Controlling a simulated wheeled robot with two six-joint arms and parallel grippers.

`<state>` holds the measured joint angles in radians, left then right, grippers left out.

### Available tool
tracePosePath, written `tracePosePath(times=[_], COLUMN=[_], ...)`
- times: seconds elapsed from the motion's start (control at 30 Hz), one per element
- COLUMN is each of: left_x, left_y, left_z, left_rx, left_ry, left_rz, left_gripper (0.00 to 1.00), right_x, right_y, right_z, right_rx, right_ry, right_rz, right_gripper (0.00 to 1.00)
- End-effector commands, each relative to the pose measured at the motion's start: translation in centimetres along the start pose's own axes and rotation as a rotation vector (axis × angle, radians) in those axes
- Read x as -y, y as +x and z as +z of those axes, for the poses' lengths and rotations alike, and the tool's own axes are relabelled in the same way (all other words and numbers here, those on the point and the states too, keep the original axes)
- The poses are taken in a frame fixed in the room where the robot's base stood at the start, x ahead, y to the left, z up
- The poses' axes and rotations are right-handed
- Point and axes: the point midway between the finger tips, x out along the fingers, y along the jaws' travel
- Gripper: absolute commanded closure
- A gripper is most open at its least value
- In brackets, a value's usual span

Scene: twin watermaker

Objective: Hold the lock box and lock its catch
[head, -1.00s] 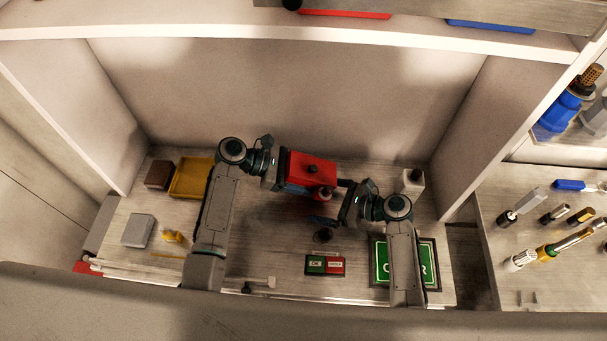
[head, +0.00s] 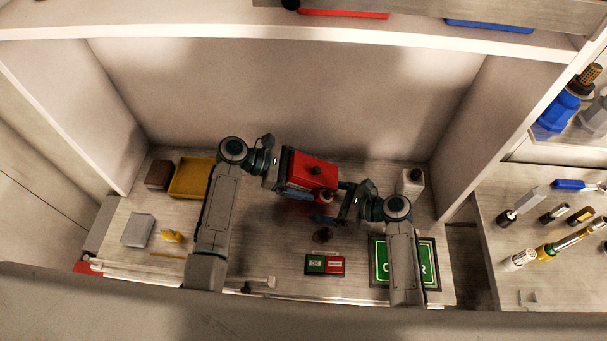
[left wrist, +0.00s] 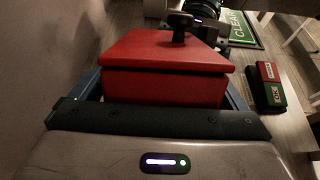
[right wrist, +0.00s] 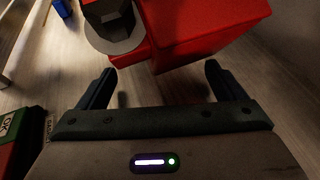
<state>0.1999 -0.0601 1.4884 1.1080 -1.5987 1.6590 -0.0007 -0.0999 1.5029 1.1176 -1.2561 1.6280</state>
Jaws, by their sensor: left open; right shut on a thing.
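The red lock box (head: 309,171) is held up above the bench between my two grippers, slightly tilted. It shows in the left wrist view (left wrist: 165,75) and right wrist view (right wrist: 195,25). A dark knob with a pale round base (right wrist: 110,22) sticks out from a side; I cannot tell which part is the catch. My left gripper (head: 284,173) is open, its fingers on either side of the box.
Below lie a green and red OK block (head: 324,264) and a green CLEAR sign (head: 380,265). A yellow tray (head: 190,179) and grey block (head: 138,230) are at the left. A white block (head: 411,181) stands back right. Side walls bound the bench.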

Motion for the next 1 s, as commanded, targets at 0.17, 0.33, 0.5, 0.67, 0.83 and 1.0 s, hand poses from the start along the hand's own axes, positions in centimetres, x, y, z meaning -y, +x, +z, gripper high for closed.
tracePosePath(times=[0.17, 0.33, 0.5, 0.67, 0.83, 1.0], left_x=[1.1, 0.9, 0.7, 0.3, 0.1, 0.0], left_y=[1.2, -0.6, -3.5, -6.0, -7.5, -7.9], left_z=[-0.6, -0.6, -0.5, -0.3, -0.1, -0.1], left_rx=[0.017, 0.012, 0.008, 0.003, 0.0, 0.001], left_ry=[-0.033, -0.029, -0.022, -0.011, -0.005, -0.003], left_rz=[-0.025, -0.021, -0.016, -0.009, -0.004, -0.002], left_gripper=[0.05, 0.05, 0.05, 0.05, 0.05, 0.05], right_x=[0.2, 0.2, 0.2, 0.2, 0.1, 0.1], right_y=[0.9, 0.9, 0.9, 0.8, 0.8, 0.8], right_z=[3.3, 3.3, 3.3, 3.0, 2.8, 2.7], right_rx=[0.072, 0.071, 0.071, 0.066, 0.062, 0.06], right_ry=[-0.027, -0.028, -0.026, -0.021, -0.018, -0.016], right_rz=[0.007, 0.007, 0.006, 0.005, 0.005, 0.004], right_gripper=[0.27, 0.27, 0.27, 0.27, 0.27, 0.27])
